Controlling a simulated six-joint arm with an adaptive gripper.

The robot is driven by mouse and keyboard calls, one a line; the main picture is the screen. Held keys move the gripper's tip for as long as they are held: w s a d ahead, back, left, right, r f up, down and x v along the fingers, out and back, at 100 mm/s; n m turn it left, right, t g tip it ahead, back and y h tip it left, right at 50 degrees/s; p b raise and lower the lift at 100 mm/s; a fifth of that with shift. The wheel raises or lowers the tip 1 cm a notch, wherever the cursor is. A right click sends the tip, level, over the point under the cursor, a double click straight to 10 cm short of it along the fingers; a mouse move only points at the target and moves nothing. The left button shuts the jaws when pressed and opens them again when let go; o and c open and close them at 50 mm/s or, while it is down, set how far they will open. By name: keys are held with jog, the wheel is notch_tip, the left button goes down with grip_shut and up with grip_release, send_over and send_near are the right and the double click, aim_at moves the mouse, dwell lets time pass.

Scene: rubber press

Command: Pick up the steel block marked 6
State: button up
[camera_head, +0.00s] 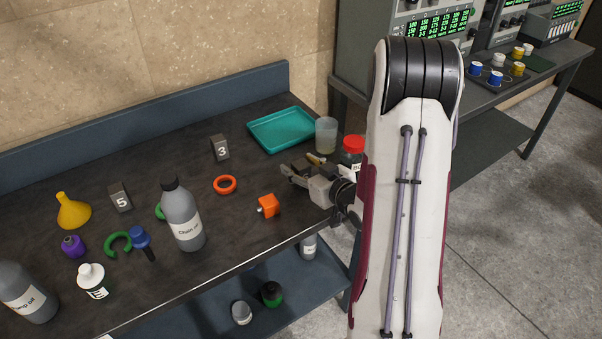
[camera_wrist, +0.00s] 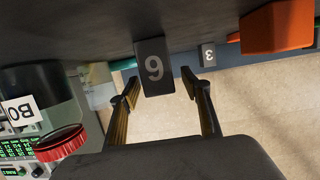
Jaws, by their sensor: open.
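The dark steel block (camera_wrist: 153,82) stands between my two fingers in the wrist view, with a gap on each side. Its pale mark looks like a 6, though this view is turned over. My gripper (camera_wrist: 164,92) is open, with one finger left and one right of the block. In the head view my gripper (camera_head: 302,172) is low over the right part of the bench, and I cannot clearly make out the block there. A block marked 3 (camera_head: 220,149) stands farther back, also in the wrist view (camera_wrist: 208,55). A block marked 5 (camera_head: 120,198) stands at the left.
An orange cube (camera_head: 269,205) and orange ring (camera_head: 225,184) lie left of my gripper. A teal tray (camera_head: 281,131), beaker (camera_head: 326,136) and red-lidded jar (camera_head: 351,152) stand near it at the back right. A grey bottle (camera_head: 182,217) stands farther left.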

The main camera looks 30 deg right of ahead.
aim_at(301, 163)
grip_shut()
jog(key=shift+r, duration=0.1)
jog(key=shift+r, duration=0.2)
dwell(0.4)
jog(key=shift+r, duration=4.8)
